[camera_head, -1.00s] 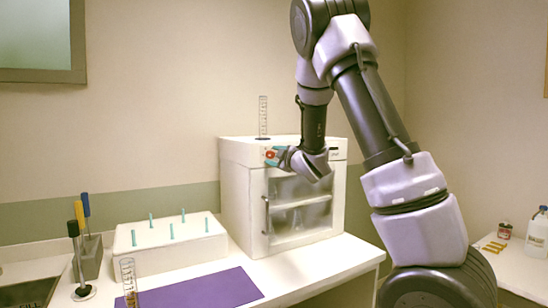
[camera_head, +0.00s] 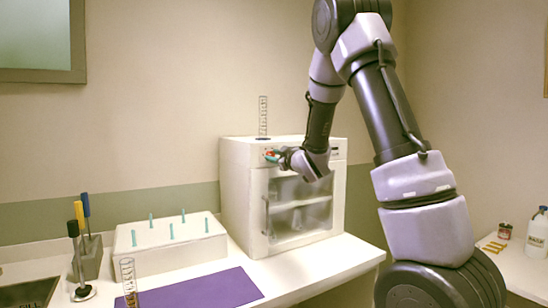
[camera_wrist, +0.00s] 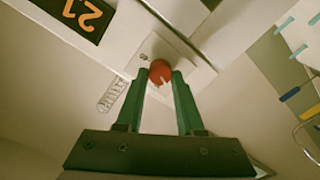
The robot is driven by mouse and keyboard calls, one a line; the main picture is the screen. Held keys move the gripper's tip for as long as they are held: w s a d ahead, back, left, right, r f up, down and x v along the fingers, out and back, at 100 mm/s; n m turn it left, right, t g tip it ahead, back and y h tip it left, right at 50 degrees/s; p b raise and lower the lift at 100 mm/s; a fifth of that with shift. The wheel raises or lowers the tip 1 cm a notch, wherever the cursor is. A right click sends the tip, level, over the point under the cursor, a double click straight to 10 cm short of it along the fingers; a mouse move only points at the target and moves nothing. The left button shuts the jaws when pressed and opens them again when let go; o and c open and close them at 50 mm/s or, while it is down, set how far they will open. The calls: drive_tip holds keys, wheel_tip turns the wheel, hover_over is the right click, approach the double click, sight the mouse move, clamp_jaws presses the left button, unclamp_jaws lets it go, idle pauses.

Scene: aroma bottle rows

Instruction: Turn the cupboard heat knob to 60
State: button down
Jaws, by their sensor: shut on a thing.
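The white cupboard (camera_head: 236,190) stands on the counter with a clear front door. Its red heat knob (camera_wrist: 160,71) sits on a pale plate at the top of the front, and shows small in the head view (camera_head: 270,154). My gripper (camera_wrist: 161,76) has its two green fingers on either side of the knob and is shut on it. A white pointer mark shows on the knob, but the scale is too small to read. A dark display (camera_wrist: 75,12) with orange digits is cut off at the wrist view's edge.
A glass cylinder (camera_head: 263,117) stands on the cupboard top. A white peg rack (camera_head: 170,246) and a purple mat (camera_head: 200,291) lie left on the counter. A pen holder (camera_head: 90,257) is further left. Bottles (camera_head: 538,232) stand on the right counter.

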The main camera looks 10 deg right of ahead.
drive_tip(key=m, duration=0.4)
drive_tip(key=shift+d+m, duration=0.1)
drive_tip(key=shift+m, duration=0.2)
drive_tip(key=m, duration=0.4)
drive_tip(key=shift+m, duration=0.3)
drive_tip(key=m, duration=0.4)
drive_tip(key=shift+d+f+m, duration=0.1)
drive_tip(key=shift+m, duration=0.2)
drive_tip(key=m, duration=0.4)
drive_tip(key=shift+m, duration=0.3)
drive_tip(key=m, duration=1.2)
drive_tip(key=shift+f+m, duration=0.15)
drive_tip(key=shift+m, duration=0.25)
